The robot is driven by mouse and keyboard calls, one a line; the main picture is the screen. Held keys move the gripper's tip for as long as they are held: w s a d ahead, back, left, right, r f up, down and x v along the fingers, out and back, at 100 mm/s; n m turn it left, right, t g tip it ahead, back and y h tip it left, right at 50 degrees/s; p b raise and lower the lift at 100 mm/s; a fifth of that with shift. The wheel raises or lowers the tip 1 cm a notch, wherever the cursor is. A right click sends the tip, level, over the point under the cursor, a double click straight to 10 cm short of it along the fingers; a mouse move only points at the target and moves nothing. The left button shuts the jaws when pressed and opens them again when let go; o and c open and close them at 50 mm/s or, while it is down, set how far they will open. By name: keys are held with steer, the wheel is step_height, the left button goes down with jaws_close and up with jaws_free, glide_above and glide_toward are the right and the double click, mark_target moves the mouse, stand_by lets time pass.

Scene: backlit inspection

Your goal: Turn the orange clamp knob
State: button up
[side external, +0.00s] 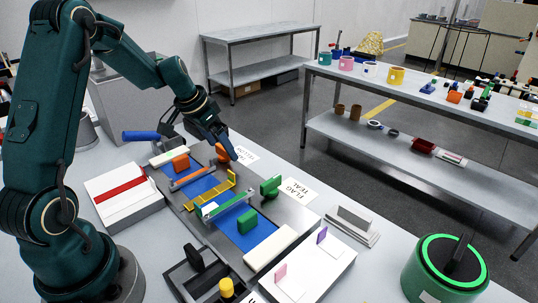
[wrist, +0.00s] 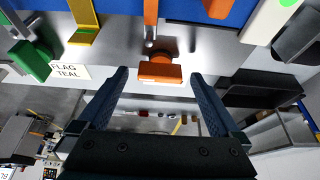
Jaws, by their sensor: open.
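The orange clamp knob (side external: 222,152) sits at the far edge of the blue-bedded fixture (side external: 290,212), at the end of an orange clamp bar (side external: 190,175). In the wrist view the knob (wrist: 160,72) appears as a wide orange handle below the bar (wrist: 150,12). My gripper (wrist: 158,77) is open, with one dark blue finger on each side of the knob in that view. Both fingers look apart from it. In the side view my gripper (side external: 218,138) is right at the knob and partly covers it, so contact cannot be told there.
A green clamp knob (side external: 270,186) stands along the same edge, beside a FLAG TEAL label (side external: 297,190). A yellow clamp bar (side external: 212,194) and an orange block (side external: 181,163) are on the fixture.

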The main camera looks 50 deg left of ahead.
steer(key=shift+w+f, duration=0.1)
steer(key=shift+f, duration=0.2)
steer(key=c, duration=1.4)
